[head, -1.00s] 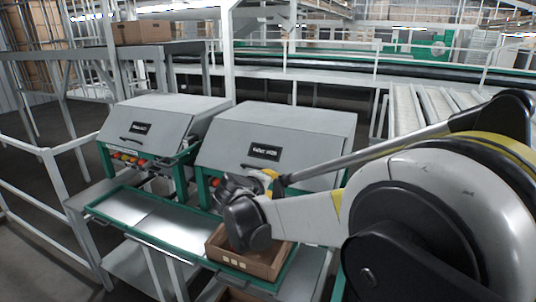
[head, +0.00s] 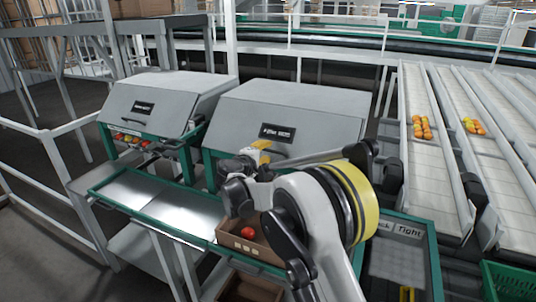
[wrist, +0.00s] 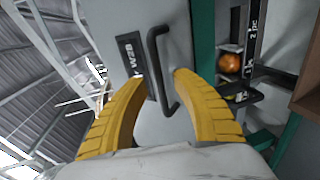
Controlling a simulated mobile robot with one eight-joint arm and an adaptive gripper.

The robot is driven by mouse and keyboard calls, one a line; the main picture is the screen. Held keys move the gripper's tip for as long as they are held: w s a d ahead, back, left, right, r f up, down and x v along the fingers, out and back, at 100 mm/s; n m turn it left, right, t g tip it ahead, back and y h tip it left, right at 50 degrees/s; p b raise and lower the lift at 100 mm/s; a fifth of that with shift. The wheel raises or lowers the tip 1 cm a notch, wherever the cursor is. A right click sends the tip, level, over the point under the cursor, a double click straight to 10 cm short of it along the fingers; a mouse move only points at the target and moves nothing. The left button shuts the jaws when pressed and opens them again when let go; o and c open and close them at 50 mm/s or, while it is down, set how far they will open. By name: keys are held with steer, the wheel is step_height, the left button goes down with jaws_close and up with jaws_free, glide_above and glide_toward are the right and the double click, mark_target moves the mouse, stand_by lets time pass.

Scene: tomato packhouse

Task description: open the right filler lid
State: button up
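The right filler lid (head: 295,108) is a grey sloped cover with a black label, and it looks closed. My gripper (head: 258,150) is in front of its lower part in the head view, where my arm hides some of the filler. In the wrist view, the lid (wrist: 178,25) has a black bar handle (wrist: 153,52). My gripper's two yellow fingers (wrist: 158,78) are apart, with the handle between their tips. I cannot tell whether either finger touches it.
The left filler (head: 160,100) stands beside it, also closed. A green-edged metal tray (head: 170,211) runs in front. A cardboard box (head: 238,245) holding a red tomato (head: 248,232) is below my arm. White conveyor lanes (head: 428,170) carry fruit at right. A white railing (head: 65,185) stands at left.

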steer(key=shift+x, duration=0.75)
jaws_close()
steer(key=shift+r, duration=0.1)
